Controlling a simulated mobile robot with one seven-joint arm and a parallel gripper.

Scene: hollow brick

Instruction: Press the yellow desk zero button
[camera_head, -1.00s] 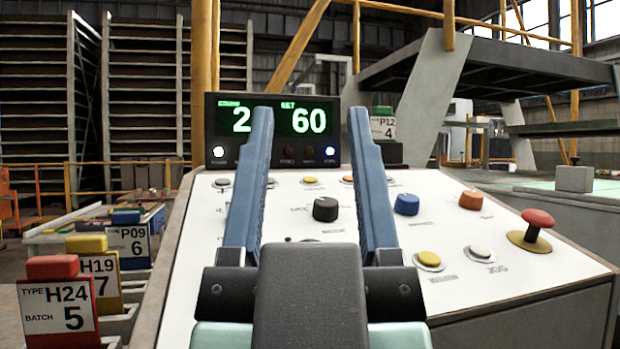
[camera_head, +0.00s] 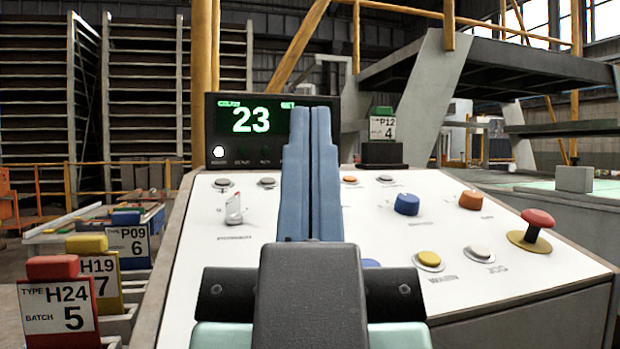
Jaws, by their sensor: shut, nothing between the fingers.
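My gripper (camera_head: 310,115) is shut and empty, its two blue fingers side by side and pointing away over the middle of the white sloped control desk (camera_head: 262,222). The yellow button in the desk's back row is hidden behind the fingers; I cannot tell whether they touch it. Another yellow button (camera_head: 429,258) sits in a metal ring at the front right, beside a white button (camera_head: 480,252). Its small label seems to read WARN.
A red mushroom button (camera_head: 537,218) rises at the desk's right. Blue (camera_head: 407,203) and orange (camera_head: 471,200) knobs stand right of my fingers, a white lever (camera_head: 234,208) left. Labelled blocks, including H24 (camera_head: 55,295), stand left of the desk.

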